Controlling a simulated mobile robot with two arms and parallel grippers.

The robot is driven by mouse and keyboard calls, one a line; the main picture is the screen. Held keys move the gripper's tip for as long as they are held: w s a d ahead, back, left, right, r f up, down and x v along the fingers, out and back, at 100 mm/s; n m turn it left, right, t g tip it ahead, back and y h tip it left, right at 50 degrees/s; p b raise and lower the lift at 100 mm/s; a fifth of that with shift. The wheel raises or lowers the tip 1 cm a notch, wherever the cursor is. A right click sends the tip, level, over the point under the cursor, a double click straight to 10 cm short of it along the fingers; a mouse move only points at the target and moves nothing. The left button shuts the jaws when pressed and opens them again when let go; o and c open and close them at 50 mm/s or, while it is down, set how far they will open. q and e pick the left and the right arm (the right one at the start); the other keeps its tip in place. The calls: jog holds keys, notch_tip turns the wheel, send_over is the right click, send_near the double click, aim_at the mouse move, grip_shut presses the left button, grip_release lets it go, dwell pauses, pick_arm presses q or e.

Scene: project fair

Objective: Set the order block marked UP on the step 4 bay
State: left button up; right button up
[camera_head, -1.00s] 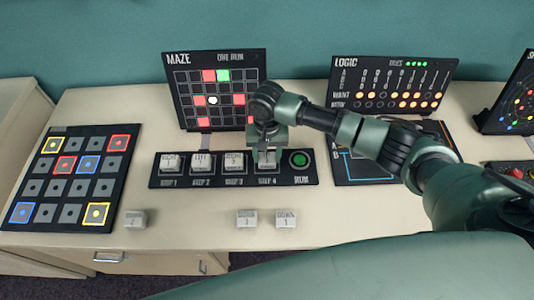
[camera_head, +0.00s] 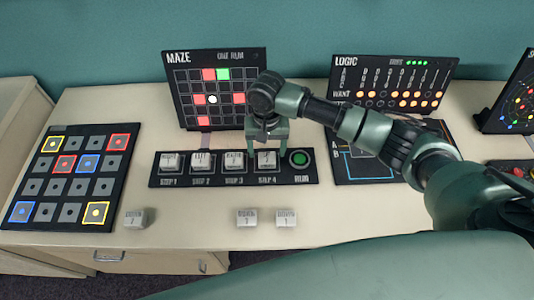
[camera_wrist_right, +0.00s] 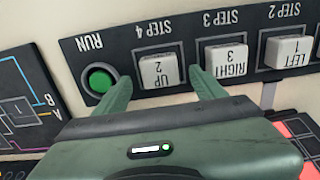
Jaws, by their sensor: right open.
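The order block marked UP (camera_wrist_right: 160,71) sits in the step 4 bay of the black step strip (camera_head: 238,180), its label readable in the right wrist view. The same block (camera_head: 267,160) shows in the head view, left of the green RUN button (camera_head: 299,158). My right gripper (camera_head: 267,139) is open just above the block. In the right wrist view its fingers (camera_wrist_right: 160,82) stand on either side of the block, apart from it. My left gripper is not in view.
Blocks stand in the other bays, including a RIGHT block (camera_wrist_right: 226,57) at step 3 and a LEFT block (camera_wrist_right: 289,50) at step 2. Loose blocks (camera_head: 135,218), (camera_head: 247,217), (camera_head: 286,217) lie along the table front. The maze panel (camera_head: 185,112) stands behind the strip.

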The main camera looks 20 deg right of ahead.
aim_at(267, 157)
notch_tip(267, 157, up, 10)
jog(key=shift+f+b, duration=0.25)
jog(key=shift+b, duration=0.2)
dwell(0.4)
dwell(0.7)
